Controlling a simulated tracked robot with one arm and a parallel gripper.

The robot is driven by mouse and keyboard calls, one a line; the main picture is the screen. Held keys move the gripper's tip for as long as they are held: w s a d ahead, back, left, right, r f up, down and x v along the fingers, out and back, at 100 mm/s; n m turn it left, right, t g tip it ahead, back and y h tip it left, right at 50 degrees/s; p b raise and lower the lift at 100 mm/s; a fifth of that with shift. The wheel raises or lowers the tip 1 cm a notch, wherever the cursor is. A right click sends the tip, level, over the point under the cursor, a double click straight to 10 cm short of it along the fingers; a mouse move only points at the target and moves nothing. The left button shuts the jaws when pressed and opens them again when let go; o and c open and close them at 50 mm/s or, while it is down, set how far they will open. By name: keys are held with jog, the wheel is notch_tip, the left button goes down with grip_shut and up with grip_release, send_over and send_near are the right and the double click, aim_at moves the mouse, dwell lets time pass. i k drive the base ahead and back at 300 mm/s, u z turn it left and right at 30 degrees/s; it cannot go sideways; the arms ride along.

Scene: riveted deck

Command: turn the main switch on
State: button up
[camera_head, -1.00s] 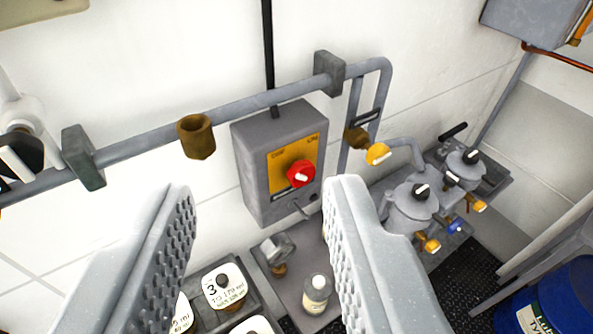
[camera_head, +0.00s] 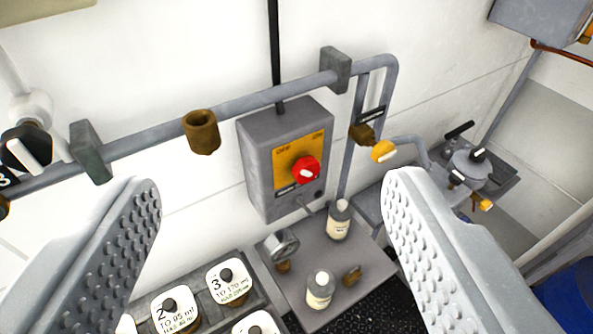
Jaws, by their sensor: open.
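The main switch is a red rotary knob (camera_head: 305,170) with a white mark, on a yellow plate lettered OFF at left and ON at right. The plate sits on a grey switch box (camera_head: 262,134) on the white wall. The white mark lies at the knob's lower middle; which setting it points to I cannot tell for sure. My gripper (camera_head: 272,190) is open and empty, with one studded finger at the left and one at the right. The knob shows between the fingers, beyond their tips and apart from them.
A grey pipe (camera_head: 255,102) runs across above the box, with a brass cup (camera_head: 201,133) on it. A yellow-handled valve (camera_head: 383,151) is right of the box. Below are a grey tray (camera_head: 345,297) with bottles (camera_head: 339,221) and a rack (camera_head: 209,284) with numbered lids.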

aim_at(306, 168)
jog(key=k, duration=1.15)
jog(key=z, duration=0.9)
jog(key=i, duration=1.45)
jog(key=u, duration=0.25)
